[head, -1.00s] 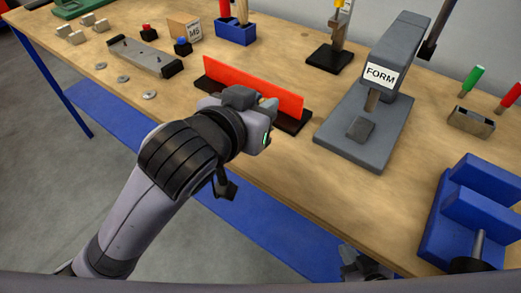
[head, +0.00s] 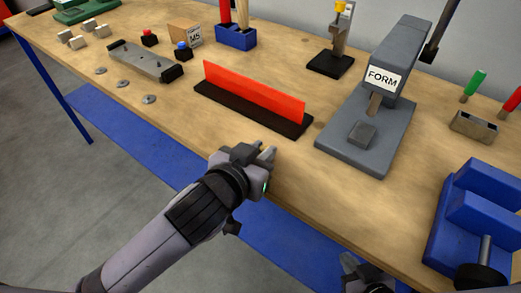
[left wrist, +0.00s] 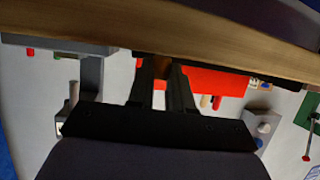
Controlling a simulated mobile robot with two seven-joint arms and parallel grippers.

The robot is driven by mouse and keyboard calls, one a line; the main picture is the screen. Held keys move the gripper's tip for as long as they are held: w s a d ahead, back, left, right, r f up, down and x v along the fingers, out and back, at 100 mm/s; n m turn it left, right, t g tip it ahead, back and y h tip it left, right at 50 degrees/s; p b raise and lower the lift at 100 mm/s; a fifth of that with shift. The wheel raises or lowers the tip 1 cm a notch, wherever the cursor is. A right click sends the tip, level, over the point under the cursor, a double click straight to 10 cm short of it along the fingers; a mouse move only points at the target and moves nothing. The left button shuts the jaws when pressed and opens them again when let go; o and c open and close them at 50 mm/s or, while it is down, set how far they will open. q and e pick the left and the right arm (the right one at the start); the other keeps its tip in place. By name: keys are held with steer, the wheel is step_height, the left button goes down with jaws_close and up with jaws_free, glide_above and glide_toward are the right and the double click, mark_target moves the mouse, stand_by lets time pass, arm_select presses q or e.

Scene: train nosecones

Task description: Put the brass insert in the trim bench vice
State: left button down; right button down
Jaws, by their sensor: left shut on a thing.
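The blue vice (head: 470,228) stands at the bench's front right, with its dark screw and handle toward me. My left gripper (head: 267,155) is over the bench's front edge, left of the vice and well apart from it. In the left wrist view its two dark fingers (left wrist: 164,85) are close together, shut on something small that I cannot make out. I cannot see a brass insert elsewhere on the bench. My right gripper (head: 358,272) is at the bottom edge, below the bench front and partly cut off. Its jaws are not clear.
A red upright plate on a black base (head: 255,95) stands behind my left gripper. The grey FORM press (head: 370,110) stands between it and the vice. The bench front between press and left gripper is clear.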

arm_select(q)
steer(key=shift+f, duration=0.15)
steer(key=c, duration=1)
jaws_free()
steer(key=shift+c, duration=0.2)
